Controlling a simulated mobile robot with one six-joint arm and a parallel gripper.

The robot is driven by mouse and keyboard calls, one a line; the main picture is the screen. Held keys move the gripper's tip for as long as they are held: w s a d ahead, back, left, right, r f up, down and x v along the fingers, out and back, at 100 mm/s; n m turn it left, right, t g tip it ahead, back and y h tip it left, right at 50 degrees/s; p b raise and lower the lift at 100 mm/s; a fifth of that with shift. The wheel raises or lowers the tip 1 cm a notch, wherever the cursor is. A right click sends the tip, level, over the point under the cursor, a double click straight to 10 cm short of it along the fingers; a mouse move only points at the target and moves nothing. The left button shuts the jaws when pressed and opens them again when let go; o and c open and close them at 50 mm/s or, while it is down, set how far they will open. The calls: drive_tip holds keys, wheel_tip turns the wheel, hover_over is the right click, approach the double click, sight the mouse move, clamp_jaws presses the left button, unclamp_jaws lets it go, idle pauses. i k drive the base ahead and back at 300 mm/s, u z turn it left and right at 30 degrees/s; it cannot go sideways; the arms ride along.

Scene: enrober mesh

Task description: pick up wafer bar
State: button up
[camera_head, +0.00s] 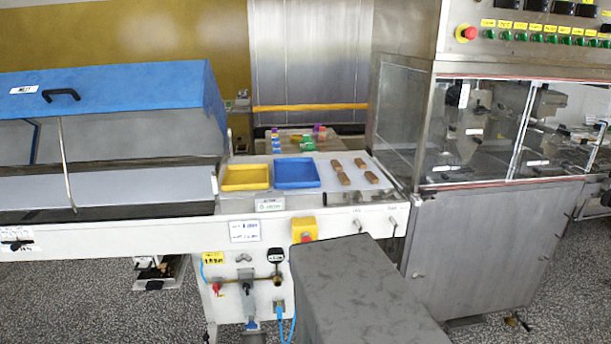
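Several small brown wafer bars lie on the white conveyor surface (330,196) at its right end, close to the machine. They lie in two rough columns. One wafer bar (343,179) is near the front left of the group, another wafer bar (371,177) is to its right, and a further wafer bar (336,165) is at the back left. They lie flat, apart from the trays. My gripper is not in this view, so its state does not show.
A yellow tray (246,189) and a blue tray (297,185) sit left of the bars. Left is a blue-lidded hood (130,88); right is a steel machine with clear panels (402,118). Small coloured items (320,130) stand behind. A yellow-and-red stop box (304,229) is in front.

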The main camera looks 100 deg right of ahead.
sight(370, 176)
drive_tip(key=z, duration=0.2)
drive_tip(key=k, duration=0.2)
drive_tip(key=z, duration=2.9)
drive_tip(key=i, duration=0.6)
drive_tip(key=z, duration=0.05)
drive_tip(key=k, duration=0.15)
